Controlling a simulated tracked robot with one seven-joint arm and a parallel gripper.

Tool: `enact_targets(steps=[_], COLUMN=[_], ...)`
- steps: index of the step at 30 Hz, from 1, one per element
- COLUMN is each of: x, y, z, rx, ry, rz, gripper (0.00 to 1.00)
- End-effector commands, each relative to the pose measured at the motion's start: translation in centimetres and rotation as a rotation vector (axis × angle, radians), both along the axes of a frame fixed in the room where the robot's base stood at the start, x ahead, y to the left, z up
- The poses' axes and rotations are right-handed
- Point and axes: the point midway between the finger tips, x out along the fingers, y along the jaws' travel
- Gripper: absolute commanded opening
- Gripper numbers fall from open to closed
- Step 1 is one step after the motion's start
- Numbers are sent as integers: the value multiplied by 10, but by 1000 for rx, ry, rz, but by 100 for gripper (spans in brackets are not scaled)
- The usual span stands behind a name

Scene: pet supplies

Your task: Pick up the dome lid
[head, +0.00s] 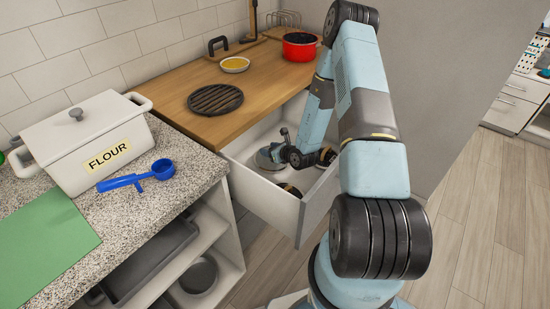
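A grey, rounded metallic thing (266,159) lies in the open drawer and looks like the dome lid. It is small in the head view and partly covered, so its full shape is unclear. My arm reaches down into the drawer, and my gripper (285,150) is at the right side of this lid, close to it or touching it. The fingers are too small and dark to tell whether they are open or shut, or whether they hold the lid.
The white drawer (262,192) is pulled out below a wooden counter (190,86); its walls surround the gripper. Dark round things (291,190) lie inside. On the counters are a black trivet (215,99), yellow-filled bowl (235,65), red pot (300,47), flour box (85,145) and blue scoop (140,177).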

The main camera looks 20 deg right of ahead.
Motion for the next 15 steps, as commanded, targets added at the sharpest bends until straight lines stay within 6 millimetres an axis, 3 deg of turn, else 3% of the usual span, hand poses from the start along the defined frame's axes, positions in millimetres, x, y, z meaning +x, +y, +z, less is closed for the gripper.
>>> enact_targets(steps=[2,15], x=[0,0], y=[0,0], z=[0,0], rx=[0,0], ry=[0,0], rz=[0,0], gripper=[44,2])
